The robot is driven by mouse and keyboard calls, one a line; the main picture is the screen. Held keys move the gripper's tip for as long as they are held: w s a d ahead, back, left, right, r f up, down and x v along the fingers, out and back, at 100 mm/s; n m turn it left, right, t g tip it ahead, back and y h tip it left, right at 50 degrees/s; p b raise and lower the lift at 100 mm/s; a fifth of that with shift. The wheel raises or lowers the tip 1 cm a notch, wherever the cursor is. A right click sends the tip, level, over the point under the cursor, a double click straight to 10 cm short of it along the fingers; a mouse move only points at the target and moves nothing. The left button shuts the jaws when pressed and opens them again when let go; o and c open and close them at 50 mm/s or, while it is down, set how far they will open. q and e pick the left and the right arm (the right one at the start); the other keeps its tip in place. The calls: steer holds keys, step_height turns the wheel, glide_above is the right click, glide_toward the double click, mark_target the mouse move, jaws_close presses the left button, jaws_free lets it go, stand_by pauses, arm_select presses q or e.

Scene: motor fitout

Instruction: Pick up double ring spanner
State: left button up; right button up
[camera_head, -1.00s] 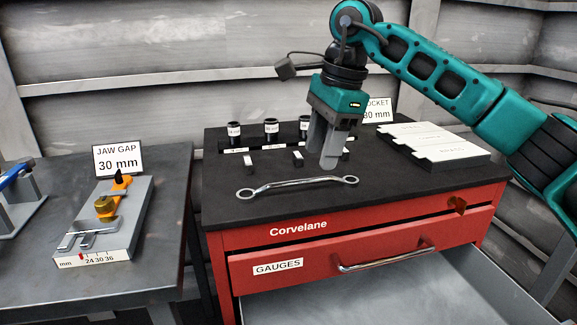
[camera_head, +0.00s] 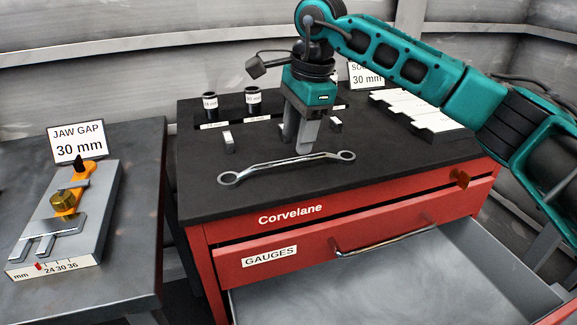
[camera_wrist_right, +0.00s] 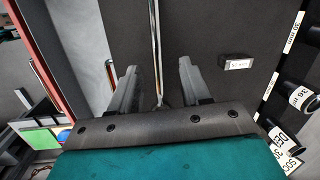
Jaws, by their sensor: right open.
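The double ring spanner (camera_head: 285,163) is a thin chrome bar with a ring at each end. It lies on the black top of the red cabinet, near the front edge. My right gripper (camera_head: 300,146) is open, fingers pointing down at the middle of the spanner. In the right wrist view the spanner (camera_wrist_right: 155,35) runs lengthwise between the two parted fingers of the gripper (camera_wrist_right: 158,66). I cannot tell whether the fingertips touch the cabinet top. My left gripper is not in view.
Black sockets (camera_head: 253,100) stand in a row behind the spanner, with small metal blocks (camera_head: 228,142) before them. The drawer (camera_head: 420,275) is open. A jaw gap gauge (camera_head: 62,205) stands on the left table.

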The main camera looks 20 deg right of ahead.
mark_target(291, 159)
steer(key=f, duration=0.2)
steer(key=a+f, duration=0.1)
steer(key=f, duration=0.2)
steer(key=shift+w, duration=0.15)
steer(key=shift+c, duration=0.2)
jaws_close()
